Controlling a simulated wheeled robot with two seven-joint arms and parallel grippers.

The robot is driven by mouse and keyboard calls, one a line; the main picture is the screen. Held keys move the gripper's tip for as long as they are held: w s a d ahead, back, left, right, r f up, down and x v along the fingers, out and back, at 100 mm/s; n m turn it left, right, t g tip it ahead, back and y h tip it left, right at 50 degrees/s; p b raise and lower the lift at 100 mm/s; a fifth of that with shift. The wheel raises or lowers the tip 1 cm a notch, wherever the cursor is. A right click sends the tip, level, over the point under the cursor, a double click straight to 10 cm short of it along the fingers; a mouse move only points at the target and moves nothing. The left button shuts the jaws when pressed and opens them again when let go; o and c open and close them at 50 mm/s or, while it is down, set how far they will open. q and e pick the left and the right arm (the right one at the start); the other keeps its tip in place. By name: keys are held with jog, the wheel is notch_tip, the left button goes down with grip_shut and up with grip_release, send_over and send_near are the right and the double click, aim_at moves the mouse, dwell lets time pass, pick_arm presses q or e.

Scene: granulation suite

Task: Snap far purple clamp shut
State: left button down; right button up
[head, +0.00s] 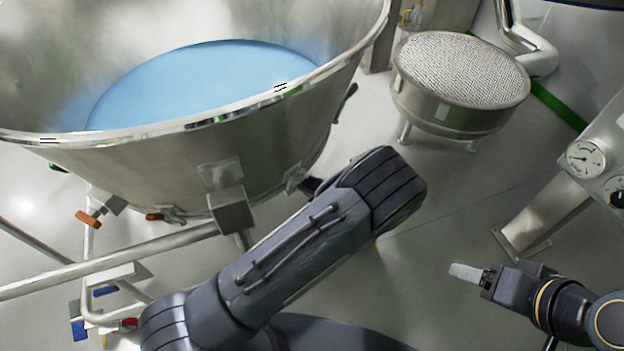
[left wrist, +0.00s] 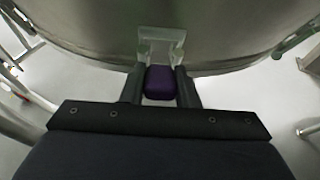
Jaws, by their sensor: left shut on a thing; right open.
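The purple clamp handle (left wrist: 160,82) sits below a metal bracket on the outer wall of the large steel bowl (head: 215,160). In the left wrist view, my left gripper (left wrist: 160,76) has one finger on each side of the handle and is shut on it. In the head view only a dark purple sliver (head: 313,185) shows behind my left arm, and the left fingers are hidden. Whether the clamp's latch is engaged cannot be told. My right gripper (head: 470,273) is open and empty above the floor at the lower right.
The bowl holds blue material (head: 205,78). A round mesh-topped vessel (head: 460,75) stands behind, and a panel with a gauge (head: 586,158) is at right. Floor between them is clear.

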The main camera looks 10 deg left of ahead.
aim_at(298, 176)
pick_arm(q)
jog(key=h+p, duration=0.1)
jog(key=r+g+h+p, duration=0.1)
jog(key=r+p, duration=0.1)
jog(key=shift+w+a+r+g+h, duration=0.15)
jog(key=shift+w+a+g+h, duration=0.15)
jog(key=shift+a+h, duration=0.1)
jog(key=shift+w+a+r+g+h+p, duration=0.2)
jog(key=shift+g+h+p, duration=0.15)
jog(key=shift+h+p, duration=0.25)
jog(key=shift+w+a+r+g+h+p, duration=0.1)
jog(key=shift+a+g+h+p, duration=0.1)
jog(key=shift+g+h+p, duration=0.35)
jog(key=c, duration=1.1)
grip_release()
jog(key=shift+c, duration=0.2)
jog(key=p+v, duration=0.1)
jog(key=v, duration=0.6)
jog(key=shift+s+d+r, duration=0.2)
jog(key=shift+s, duration=0.05)
